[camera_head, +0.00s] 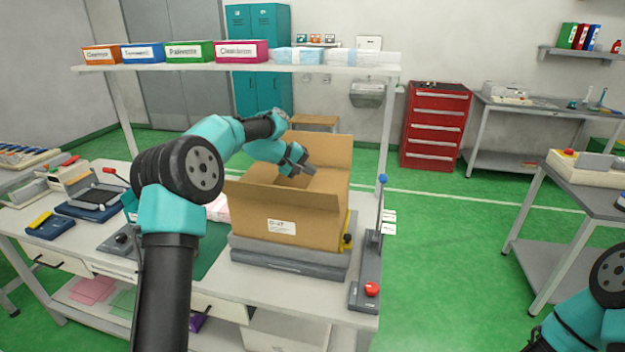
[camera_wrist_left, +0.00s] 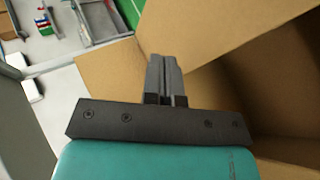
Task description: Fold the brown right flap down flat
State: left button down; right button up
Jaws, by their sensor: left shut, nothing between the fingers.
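The open brown cardboard box (camera_head: 310,228) stands upright on the bench, with a white label on its front. A brown flap (camera_head: 328,150) stands up at its far side. In the left wrist view, brown panels (camera_wrist_left: 108,77) spread beside and beyond the fingers; I cannot tell which one is the right flap. My left gripper (camera_head: 306,171) is over the box opening, its fingers shut and empty. The shut fingers also show in the left wrist view (camera_wrist_left: 163,68); whether they touch cardboard is unclear. My right gripper is out of view.
The box rests on a grey platform (camera_head: 290,262). A post with a blue knob (camera_head: 382,180) and a red button (camera_head: 371,289) stand to its right. A shelf (camera_head: 250,68) with several labelled boxes crosses behind. Trays and tools lie on the bench's left.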

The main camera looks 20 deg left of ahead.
pick_arm(q)
jog(key=a+f+v, duration=0.1)
jog(key=v, duration=0.9)
jog(key=shift+a+f, duration=0.25)
jog(key=shift+f, duration=0.2)
